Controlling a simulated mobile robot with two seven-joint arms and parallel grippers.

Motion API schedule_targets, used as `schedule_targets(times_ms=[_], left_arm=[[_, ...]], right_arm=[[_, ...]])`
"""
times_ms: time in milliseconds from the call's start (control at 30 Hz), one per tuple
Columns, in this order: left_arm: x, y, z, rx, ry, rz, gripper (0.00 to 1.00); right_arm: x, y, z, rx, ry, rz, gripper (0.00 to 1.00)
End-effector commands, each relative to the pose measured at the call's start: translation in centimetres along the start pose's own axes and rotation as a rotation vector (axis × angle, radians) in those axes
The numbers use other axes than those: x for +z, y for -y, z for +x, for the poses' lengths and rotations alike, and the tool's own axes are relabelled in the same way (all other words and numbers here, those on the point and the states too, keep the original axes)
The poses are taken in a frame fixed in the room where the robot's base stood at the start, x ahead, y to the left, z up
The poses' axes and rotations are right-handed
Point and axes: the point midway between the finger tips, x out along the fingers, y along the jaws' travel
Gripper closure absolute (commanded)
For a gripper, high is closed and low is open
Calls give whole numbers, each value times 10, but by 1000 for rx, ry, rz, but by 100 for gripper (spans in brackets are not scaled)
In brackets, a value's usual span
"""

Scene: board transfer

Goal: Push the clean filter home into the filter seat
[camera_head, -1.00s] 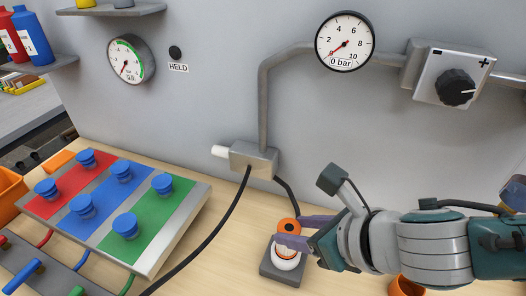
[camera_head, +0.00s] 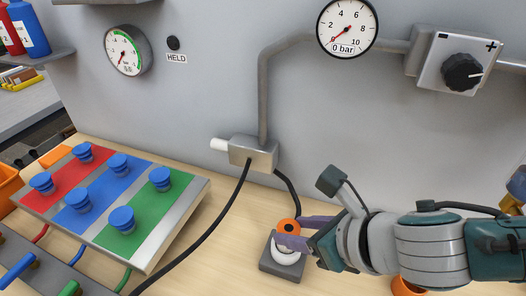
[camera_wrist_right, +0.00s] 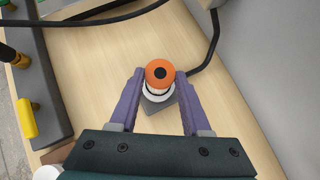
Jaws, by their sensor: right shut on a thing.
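The clean filter, with an orange cap (camera_head: 289,226) with a dark centre and a white body (camera_head: 285,254), stands upright at the grey square filter seat (camera_head: 283,268) on the table. My right gripper (camera_head: 289,233) is shut on the filter, one purple finger on each side. In the right wrist view, the orange cap (camera_wrist_right: 160,70) sits between the fingertips, with the white body and the grey seat (camera_wrist_right: 161,109) below. The fingers partly hide the body in the head view. How deep the filter sits in the seat I cannot tell exactly. My left gripper is not in view.
A grey valve block (camera_head: 253,153) with a pipe and black hoses is behind the seat. A board with blue knobs (camera_head: 115,205) is at left. A gauge (camera_head: 347,27) reads 0 bar. An orange cup (camera_head: 409,285) stands under my right arm. Bare table lies left of the seat.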

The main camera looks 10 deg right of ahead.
Motion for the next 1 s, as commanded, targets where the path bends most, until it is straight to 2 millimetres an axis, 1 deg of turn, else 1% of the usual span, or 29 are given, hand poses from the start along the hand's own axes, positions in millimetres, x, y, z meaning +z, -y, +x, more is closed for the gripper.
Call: schedule_targets(times_ms=[267,300,600,867,1000], left_arm=[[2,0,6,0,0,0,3],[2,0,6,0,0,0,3],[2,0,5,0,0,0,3],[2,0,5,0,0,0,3],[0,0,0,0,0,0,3]], right_arm=[[-6,0,5,-1,-2,0,100],[-6,0,5,-2,-2,0,51],[-5,0,5,-1,-1,0,18],[-5,0,4,-1,-1,0,17],[-4,1,-7,-1,-2,-2,17]])
